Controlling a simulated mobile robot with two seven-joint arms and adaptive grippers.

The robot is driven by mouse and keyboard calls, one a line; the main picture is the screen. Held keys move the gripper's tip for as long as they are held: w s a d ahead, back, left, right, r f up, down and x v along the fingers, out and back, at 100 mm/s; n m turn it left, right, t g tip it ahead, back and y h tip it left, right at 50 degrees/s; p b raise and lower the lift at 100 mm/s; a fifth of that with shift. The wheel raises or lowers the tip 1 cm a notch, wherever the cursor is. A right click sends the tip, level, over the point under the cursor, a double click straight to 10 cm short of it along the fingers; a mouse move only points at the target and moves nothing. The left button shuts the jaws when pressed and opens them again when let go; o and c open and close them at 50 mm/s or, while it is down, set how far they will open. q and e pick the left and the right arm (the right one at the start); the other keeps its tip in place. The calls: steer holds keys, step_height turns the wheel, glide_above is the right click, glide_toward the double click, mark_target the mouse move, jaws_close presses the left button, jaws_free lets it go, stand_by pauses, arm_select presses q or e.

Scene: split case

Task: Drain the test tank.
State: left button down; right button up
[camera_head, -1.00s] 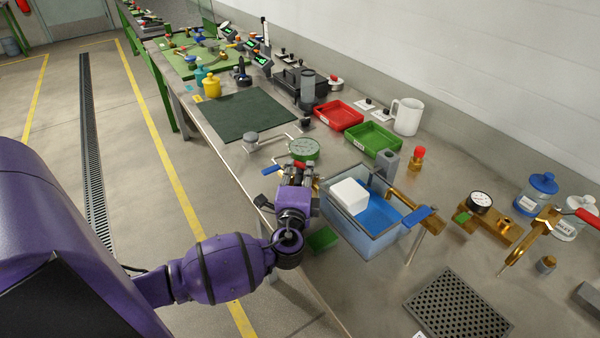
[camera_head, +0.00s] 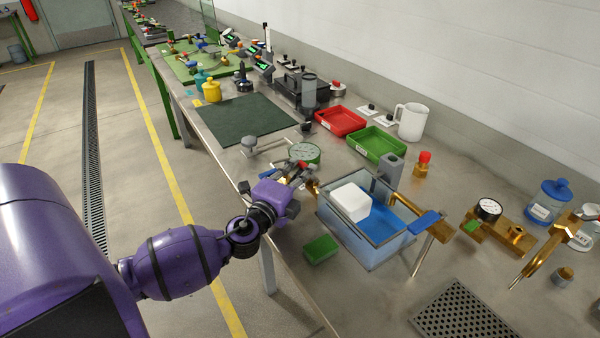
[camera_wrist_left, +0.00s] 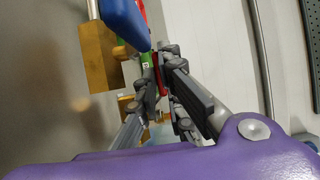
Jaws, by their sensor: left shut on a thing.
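The clear test tank (camera_head: 357,241) holds blue water and a white block (camera_head: 350,202). A brass valve with a blue lever (camera_head: 423,222) is at its right side. My left gripper (camera_head: 298,174) is at the tank's back left, beside the green-rimmed gauge (camera_head: 305,153). A small red handle (camera_head: 308,166) shows at its fingertips. In the left wrist view the fingers (camera_wrist_left: 166,92) close around a narrow red part; its full shape is hidden. A blue lever (camera_wrist_left: 124,20) and a brass block (camera_wrist_left: 98,58) are close by. My right gripper is not in view.
A green block (camera_head: 321,248) lies at the bench edge left of the tank. Red (camera_head: 339,118) and green (camera_head: 377,143) trays stand behind. A brass gauge assembly (camera_head: 498,232), lidded jar (camera_head: 549,202) and perforated plate (camera_head: 462,313) are right. The dark mat (camera_head: 245,117) is clear.

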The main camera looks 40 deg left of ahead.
arm_select(q)
steer(key=c, duration=1.9)
jaws_free()
steer(key=shift+o, duration=0.2)
steer(key=s, duration=0.4)
steer(key=s+d, duration=0.1)
steer(key=s, duration=0.7)
steer(key=shift+d, duration=0.15)
